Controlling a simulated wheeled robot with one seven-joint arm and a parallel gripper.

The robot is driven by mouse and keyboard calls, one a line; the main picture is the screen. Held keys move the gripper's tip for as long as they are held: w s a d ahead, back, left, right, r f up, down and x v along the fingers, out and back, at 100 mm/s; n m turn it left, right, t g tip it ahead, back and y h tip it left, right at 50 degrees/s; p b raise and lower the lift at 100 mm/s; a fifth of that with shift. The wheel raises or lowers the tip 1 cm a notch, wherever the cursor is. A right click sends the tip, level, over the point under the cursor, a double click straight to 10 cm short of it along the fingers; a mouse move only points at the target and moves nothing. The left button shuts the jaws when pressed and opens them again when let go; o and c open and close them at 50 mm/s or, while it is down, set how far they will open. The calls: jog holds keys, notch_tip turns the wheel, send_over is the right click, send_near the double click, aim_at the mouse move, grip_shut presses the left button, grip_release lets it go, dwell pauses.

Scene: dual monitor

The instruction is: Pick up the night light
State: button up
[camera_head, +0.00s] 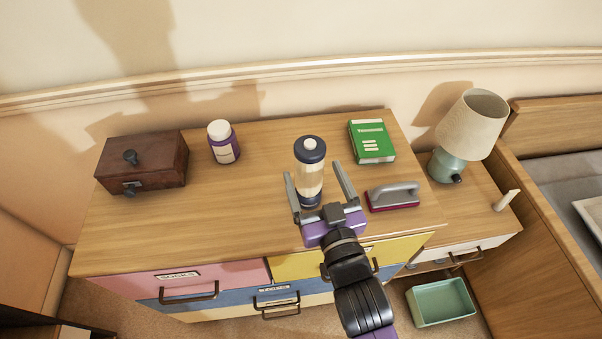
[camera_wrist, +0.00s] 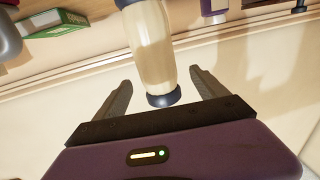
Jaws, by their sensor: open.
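The night light appears to be the cream cylinder with dark blue end caps (camera_head: 311,179), standing upright on the wooden dresser top. My gripper (camera_head: 313,170) is open, with one finger on each side of the cylinder. In the wrist view the cylinder (camera_wrist: 152,45) shows between the two spread fingers of my gripper (camera_wrist: 160,78), with a visible gap on each side. Its far end is cut off by the top of that view.
A table lamp (camera_head: 469,125) stands farther right. The dresser's left front is clear.

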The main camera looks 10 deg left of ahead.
jog(key=shift+w+a+r, duration=0.1)
jog(key=shift+w+a, duration=0.3)
jog(key=shift+w, duration=0.1)
jog(key=p+x, duration=0.1)
jog(key=x, duration=0.2)
jog(key=p+x, duration=0.1)
jog(key=x, duration=0.2)
jog(key=shift+d, duration=0.25)
grip_shut()
